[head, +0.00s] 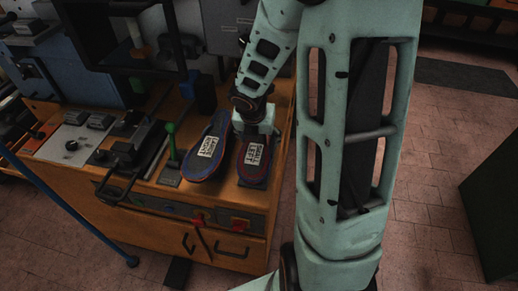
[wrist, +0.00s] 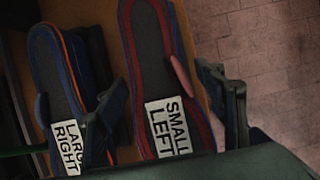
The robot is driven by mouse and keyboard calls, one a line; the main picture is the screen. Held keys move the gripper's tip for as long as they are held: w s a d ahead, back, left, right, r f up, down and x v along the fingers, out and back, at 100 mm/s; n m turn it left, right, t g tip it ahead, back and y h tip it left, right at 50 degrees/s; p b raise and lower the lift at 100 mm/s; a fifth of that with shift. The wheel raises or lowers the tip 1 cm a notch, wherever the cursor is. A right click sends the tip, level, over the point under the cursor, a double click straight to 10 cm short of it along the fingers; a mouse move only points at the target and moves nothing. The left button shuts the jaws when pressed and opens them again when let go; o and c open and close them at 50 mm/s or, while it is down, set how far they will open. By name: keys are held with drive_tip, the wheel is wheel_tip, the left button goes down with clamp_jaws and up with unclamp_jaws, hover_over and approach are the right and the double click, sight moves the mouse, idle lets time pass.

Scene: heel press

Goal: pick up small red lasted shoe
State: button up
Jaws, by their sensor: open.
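The small red shoe (head: 253,178) lies sole up at the right end of the orange bench, with a white label reading SMALL LEFT. In the wrist view this shoe (wrist: 150,50) has a dark sole with a red edge. My gripper (head: 257,128) is over its far part, hiding some of it. In the wrist view my open gripper (wrist: 167,100) has one dark finger on each side of the shoe, with nothing held. Whether the fingers touch it I cannot tell. A pinkish piece shows at its right side.
A blue shoe with an orange edge (head: 207,150), labelled LARGE RIGHT, lies close on the left; it also shows in the wrist view (wrist: 50,75). A green-handled lever (head: 171,150) stands left of it. Machinery (head: 120,40) fills the back left. Tiled floor (head: 440,150) lies to the right.

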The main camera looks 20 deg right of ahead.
drive_tip(key=b+x, duration=0.1)
drive_tip(key=x, duration=0.2)
drive_tip(key=shift+w, duration=0.1)
drive_tip(key=shift+c, duration=0.2)
drive_tip(key=c, duration=1.5)
drive_tip(key=shift+r, duration=0.1)
